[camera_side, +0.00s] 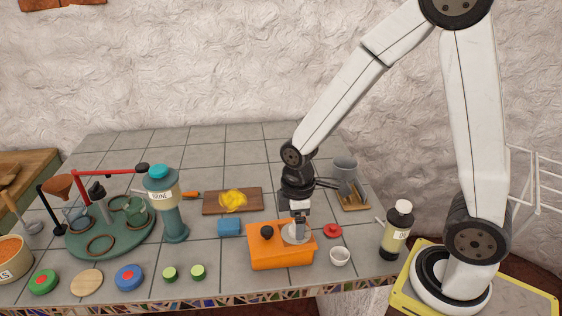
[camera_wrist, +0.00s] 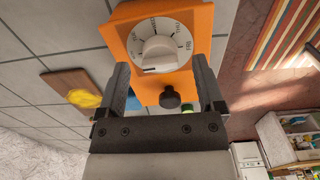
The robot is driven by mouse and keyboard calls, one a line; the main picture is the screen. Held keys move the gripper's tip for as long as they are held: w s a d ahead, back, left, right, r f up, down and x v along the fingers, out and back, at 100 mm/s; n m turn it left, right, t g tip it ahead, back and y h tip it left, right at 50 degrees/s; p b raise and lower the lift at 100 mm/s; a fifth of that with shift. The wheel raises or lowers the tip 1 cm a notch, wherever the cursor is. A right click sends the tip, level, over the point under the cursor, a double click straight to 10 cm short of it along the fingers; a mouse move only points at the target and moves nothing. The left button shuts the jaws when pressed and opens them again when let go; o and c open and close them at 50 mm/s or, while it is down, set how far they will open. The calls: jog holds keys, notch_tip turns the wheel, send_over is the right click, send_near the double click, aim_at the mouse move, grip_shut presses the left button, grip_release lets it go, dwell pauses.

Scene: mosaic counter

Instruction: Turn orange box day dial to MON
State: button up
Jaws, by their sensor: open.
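The orange box (camera_side: 270,257) stands near the front edge of the counter; it also fills the top middle of the wrist view (camera_wrist: 120,30). A dark mark shows at the knob's lower left in the wrist view. A black knob (camera_wrist: 170,98) sits beside the dial. My gripper (camera_side: 299,219) points down over the dial. Its fingers (camera_wrist: 160,66) are open, one to each side of the dial, and I cannot tell whether they touch it.
A small white cup (camera_side: 340,257) and a red disc (camera_side: 333,231) lie close to the box's right. A blue block (camera_side: 229,227) is behind left. A labelled bottle (camera_side: 397,232) stands further right. A teal canister (camera_side: 167,205) and green round stand (camera_side: 105,235) are left.

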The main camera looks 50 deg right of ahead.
aim_at(311, 236)
jog(key=shift+r, duration=3.3)
jog(key=m, duration=0.1)
jog(key=s+f+m+t, duration=0.1)
jog(key=m, duration=0.1)
jog(key=f+m, duration=0.1)
jog(key=shift+s+d+m, duration=0.3)
jog(key=shift+d, duration=0.05)
jog(key=m, duration=0.1)
jog(key=s+f+m+t, duration=0.1)
jog(key=m, duration=0.2)
jog(key=shift+s+d+f+m+t, duration=0.25)
jog(key=shift+s+d+m+t, duration=0.05)
